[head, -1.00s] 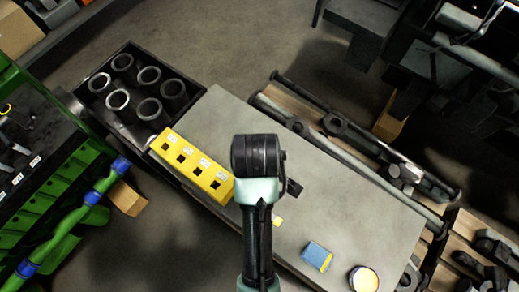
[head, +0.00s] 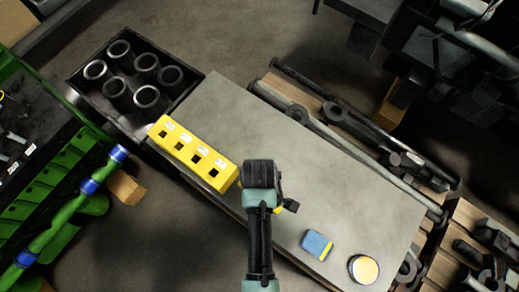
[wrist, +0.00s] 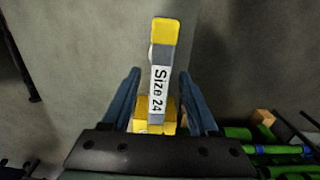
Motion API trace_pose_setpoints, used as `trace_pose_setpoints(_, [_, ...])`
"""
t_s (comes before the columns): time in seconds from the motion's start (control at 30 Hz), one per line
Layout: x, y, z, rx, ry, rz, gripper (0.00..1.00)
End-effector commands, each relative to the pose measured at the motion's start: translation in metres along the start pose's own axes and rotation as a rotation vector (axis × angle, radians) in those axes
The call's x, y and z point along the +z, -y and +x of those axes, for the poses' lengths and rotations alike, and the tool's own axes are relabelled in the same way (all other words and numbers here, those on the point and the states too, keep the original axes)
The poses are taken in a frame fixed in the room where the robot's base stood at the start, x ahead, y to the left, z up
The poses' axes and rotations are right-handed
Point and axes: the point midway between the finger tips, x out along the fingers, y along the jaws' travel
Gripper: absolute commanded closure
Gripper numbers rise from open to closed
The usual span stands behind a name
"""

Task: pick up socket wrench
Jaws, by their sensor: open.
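The socket wrench (wrist: 159,80) shows in the wrist view as a narrow grey bar with yellow ends and a white "Size 24" label. It lies lengthwise between the two blue fingers of my gripper (wrist: 160,76). The fingers are open, with a gap visible on each side of the wrench. In the head view my arm hides most of the wrench, and only a small yellow bit (head: 278,210) shows beside my wrist.
A yellow block (head: 193,153) with several square holes sits on the grey table (head: 300,165), left of my wrist. A blue-and-yellow box (head: 317,245) and a round tin (head: 364,269) are at right. A black crate (head: 130,112) holds several cylinders.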

Motion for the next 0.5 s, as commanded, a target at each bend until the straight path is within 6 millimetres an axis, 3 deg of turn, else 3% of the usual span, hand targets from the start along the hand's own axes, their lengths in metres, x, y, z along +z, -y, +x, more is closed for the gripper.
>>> trace_pose_setpoints(0.2, [0.0, -0.001, 0.026, 0.0, 0.0, 0.001, 0.4])
trace_pose_setpoints(0.43, [0.0, -0.001, 0.028, 0.001, -0.001, 0.001, 0.4])
trace_pose_setpoints(0.5, [0.0, -0.001, 0.027, 0.001, -0.001, 0.001, 0.49])
